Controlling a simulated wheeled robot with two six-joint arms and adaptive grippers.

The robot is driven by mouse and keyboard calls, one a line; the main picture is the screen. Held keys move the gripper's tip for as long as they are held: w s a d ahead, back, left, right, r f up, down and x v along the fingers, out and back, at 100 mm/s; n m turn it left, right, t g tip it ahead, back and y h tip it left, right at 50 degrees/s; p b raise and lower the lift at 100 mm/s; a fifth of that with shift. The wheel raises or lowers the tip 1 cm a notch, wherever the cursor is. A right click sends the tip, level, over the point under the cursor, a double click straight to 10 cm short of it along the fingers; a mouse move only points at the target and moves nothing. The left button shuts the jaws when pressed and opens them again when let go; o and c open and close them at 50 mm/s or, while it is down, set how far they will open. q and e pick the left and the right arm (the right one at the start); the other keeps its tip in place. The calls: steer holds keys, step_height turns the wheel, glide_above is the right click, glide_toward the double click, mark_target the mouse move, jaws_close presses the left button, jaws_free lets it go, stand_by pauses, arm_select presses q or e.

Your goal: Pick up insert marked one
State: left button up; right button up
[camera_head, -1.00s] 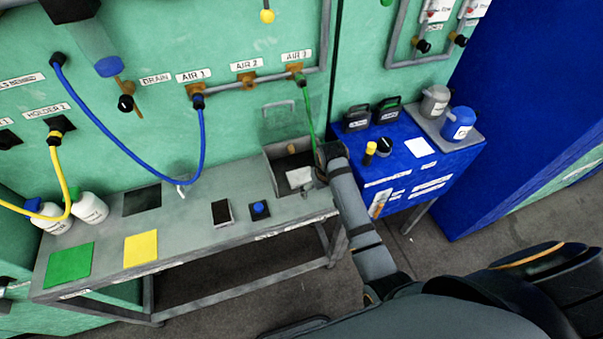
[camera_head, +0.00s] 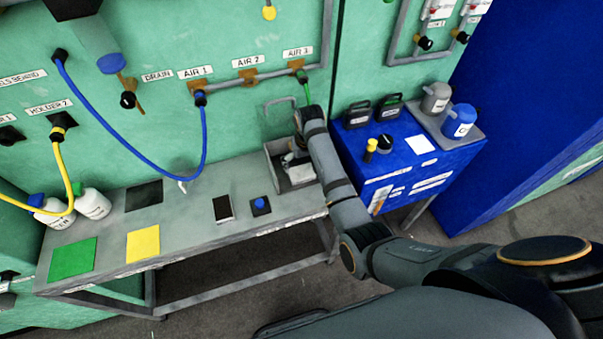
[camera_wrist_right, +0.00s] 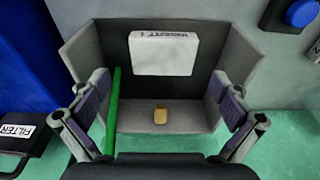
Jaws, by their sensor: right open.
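The insert (camera_wrist_right: 163,57) is a white block with dark lettering that seems to read "INSERT 1". It lies in a grey open-topped bin (camera_wrist_right: 233,60), towards the far wall in the right wrist view. In the head view the bin (camera_head: 270,165) is at the bench's right end, and the insert (camera_head: 302,173) shows partly behind my gripper. My right gripper (camera_wrist_right: 159,82) is open and empty, its fingers spread to either side over the bin, apart from the insert. It also shows small in the head view (camera_head: 291,158). My left gripper is not in view.
A green hose (camera_wrist_right: 114,110) runs beside the left finger in the wrist view. A small tan piece (camera_wrist_right: 160,115) is in the bin near the insert. A blue button box (camera_head: 260,205) sits left of the bin. A blue cabinet (camera_head: 410,175) stands close on the right.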

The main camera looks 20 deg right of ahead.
mark_target(302, 172)
steer(key=f, duration=0.2)
steer(key=w+f+p, duration=0.1)
steer(key=f, duration=0.2)
steer(key=shift+a, duration=0.2)
steer(key=shift+r, duration=0.1)
steer(key=c, duration=1.5)
steer(key=shift+r, duration=0.15)
